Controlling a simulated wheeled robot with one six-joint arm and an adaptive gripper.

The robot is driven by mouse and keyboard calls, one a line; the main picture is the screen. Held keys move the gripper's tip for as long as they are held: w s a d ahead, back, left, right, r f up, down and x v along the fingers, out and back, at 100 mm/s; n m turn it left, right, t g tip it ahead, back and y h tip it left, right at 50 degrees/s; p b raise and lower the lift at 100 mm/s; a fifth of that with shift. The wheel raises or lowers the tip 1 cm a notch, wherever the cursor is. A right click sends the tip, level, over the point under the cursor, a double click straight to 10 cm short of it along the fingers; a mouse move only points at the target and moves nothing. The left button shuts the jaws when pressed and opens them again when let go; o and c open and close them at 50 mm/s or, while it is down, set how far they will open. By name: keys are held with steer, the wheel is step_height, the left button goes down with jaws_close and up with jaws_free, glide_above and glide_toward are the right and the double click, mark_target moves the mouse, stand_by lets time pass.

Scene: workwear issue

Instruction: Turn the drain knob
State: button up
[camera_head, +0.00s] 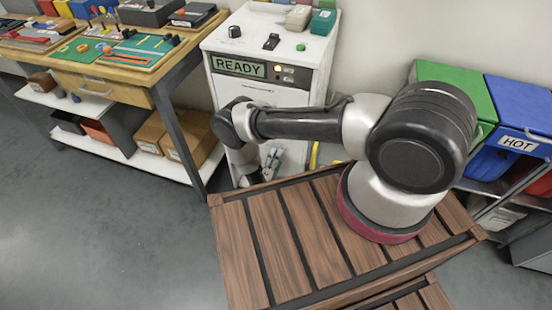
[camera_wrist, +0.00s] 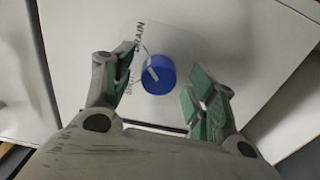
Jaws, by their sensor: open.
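The drain knob (camera_wrist: 158,75) is a round blue knob with a white pointer bar, on a pale plate on the white cabinet front. The wrist view shows the words DRAIN and a second, hard-to-read label beside it. My gripper (camera_wrist: 155,95) is open, its two green-padded fingers on either side of the knob, with gaps between pads and knob. In the head view my gripper (camera_head: 268,162) is low in front of the white machine (camera_head: 272,30); the knob is hidden there. The pointer slants between the two labels, nearer DRAIN at its upper end.
The machine carries a READY display (camera_head: 239,67). A wooden workbench (camera_head: 140,90) with tools stands at left, with cardboard boxes (camera_head: 185,140) below. Green (camera_head: 458,85) and blue (camera_head: 520,105) bins stand at right. The floor (camera_head: 110,220) at left is clear.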

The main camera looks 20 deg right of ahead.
steer(key=v, duration=0.6)
steer(key=shift+s+a, duration=0.2)
steer(key=shift+s, duration=0.05)
